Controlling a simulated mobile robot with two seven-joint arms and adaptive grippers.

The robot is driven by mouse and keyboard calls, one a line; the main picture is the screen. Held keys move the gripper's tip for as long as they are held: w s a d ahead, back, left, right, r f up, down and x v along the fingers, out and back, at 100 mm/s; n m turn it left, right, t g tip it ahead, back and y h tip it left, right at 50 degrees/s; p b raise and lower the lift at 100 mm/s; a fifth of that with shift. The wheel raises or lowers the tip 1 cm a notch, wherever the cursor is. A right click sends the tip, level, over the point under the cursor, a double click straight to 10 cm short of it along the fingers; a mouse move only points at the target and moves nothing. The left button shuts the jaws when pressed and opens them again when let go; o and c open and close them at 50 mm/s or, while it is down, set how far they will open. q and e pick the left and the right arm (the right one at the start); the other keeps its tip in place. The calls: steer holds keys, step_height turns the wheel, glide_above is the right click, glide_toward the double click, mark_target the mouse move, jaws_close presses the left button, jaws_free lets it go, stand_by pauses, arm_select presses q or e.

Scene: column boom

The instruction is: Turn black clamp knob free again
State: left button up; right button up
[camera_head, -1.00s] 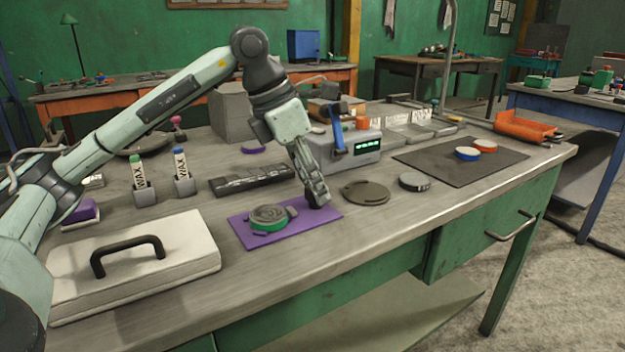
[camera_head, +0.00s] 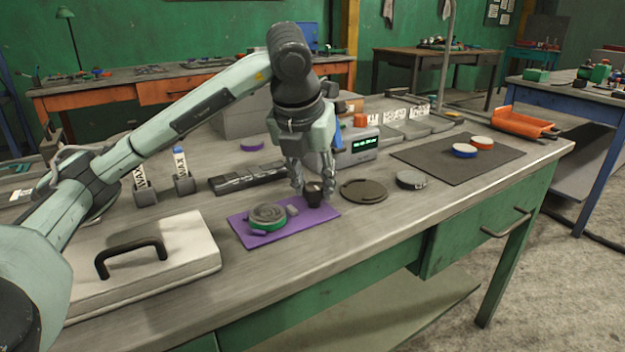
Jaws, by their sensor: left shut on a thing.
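The black clamp knob (camera_head: 314,197) stands at the right part of the purple mat (camera_head: 262,238). My left gripper (camera_head: 313,190) points down over it, its fingers on either side of the knob and shut on it. A round green-rimmed piece with a grey top (camera_head: 267,216) sits on the mat just left of the knob. The fingers partly hide the knob's upper part. My right gripper is not in view.
A dark round disc (camera_head: 364,191) and a smaller grey puck (camera_head: 411,180) lie right of the mat. A pale case with a black handle (camera_head: 190,245) stands at the left. A device with a green display (camera_head: 362,148) stands behind. The bench front is clear.

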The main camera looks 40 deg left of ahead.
arm_select(q)
steer(key=shift+n, duration=0.5)
steer(key=o, duration=1.1)
steer(key=shift+o, duration=0.2)
steer(key=v, duration=1.2)
steer(key=shift+d, duration=0.25)
steer(key=shift+w, duration=0.1)
